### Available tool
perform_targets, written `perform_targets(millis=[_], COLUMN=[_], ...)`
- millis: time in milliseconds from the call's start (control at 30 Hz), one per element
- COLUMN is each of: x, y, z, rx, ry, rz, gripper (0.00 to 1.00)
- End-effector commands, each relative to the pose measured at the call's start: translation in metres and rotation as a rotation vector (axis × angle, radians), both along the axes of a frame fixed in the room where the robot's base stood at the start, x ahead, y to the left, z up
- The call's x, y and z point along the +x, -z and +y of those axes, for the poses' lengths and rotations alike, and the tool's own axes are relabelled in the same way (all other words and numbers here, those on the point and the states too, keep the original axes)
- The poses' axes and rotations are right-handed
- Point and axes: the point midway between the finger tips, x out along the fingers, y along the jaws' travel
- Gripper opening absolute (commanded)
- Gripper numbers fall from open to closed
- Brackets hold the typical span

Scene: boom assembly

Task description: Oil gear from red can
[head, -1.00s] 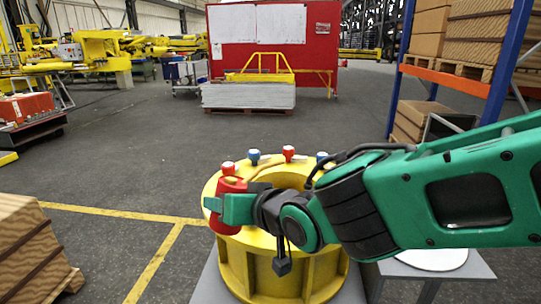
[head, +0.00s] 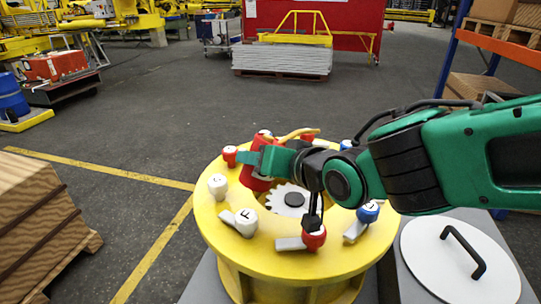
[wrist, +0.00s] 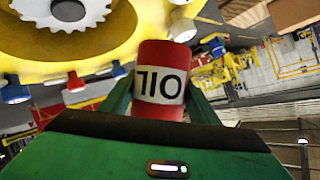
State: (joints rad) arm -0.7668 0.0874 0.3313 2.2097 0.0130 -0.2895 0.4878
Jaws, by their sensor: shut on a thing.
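My gripper (head: 276,161) is shut on the red oil can (head: 256,170), above the left back part of the yellow round housing. An orange-yellow spout (head: 298,134) shows behind my gripper, pointing right. The pale toothed gear (head: 284,207) lies inside the housing, below and in front of the can, partly hidden by my arm. In the wrist view the red can (wrist: 163,55) stands between my green fingers, its OIL label upside down. The gear also shows there (wrist: 62,12) at the upper left. I cannot see any oil coming out.
The yellow housing (head: 225,237) carries several red, white and blue knobs with grey levers around its rim. A white round lid (head: 430,262) with a black handle lies on the right. A wooden crate (head: 38,225) stands at the left. Open floor lies behind the housing.

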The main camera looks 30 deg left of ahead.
Motion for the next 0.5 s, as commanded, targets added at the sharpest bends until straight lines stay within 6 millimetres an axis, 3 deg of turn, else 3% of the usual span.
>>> perform_targets(millis=[367, 500], x=[0.003, 0.01], y=[0.022, 0.018], z=[-0.004, -0.007], rx=[0.12, 0.187], ry=[0.011, 0.015], rz=[0.227, 0.345], gripper=[0.28, 0.28])
